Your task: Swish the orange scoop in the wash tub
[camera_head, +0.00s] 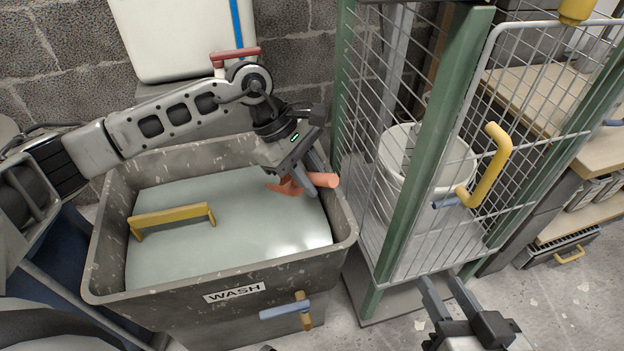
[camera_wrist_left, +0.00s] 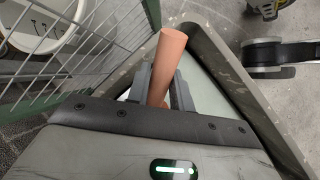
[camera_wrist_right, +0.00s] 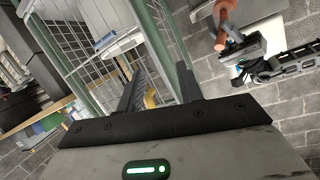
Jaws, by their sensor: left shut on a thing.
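The grey wash tub (camera_head: 190,299) stands at the left in the head view, labelled WASH and filled with pale water (camera_head: 232,228). My left gripper (camera_head: 306,183) is over the tub's right side, pointing down, and is shut on the orange scoop (camera_head: 322,180). The scoop's handle sticks out to the right of the fingers. Part of the scoop shows at the water, left of the fingers; the rest is hidden. In the left wrist view the handle (camera_wrist_left: 164,58) stands between the fingers. My right gripper (camera_head: 447,296) is open and empty, low in front of the cage.
A green-framed wire cage (camera_head: 410,200) with a yellow handle (camera_head: 497,165) stands close to the tub's right, with a white bucket (camera_head: 450,165) inside. A tap (camera_head: 300,309) projects from the tub's front.

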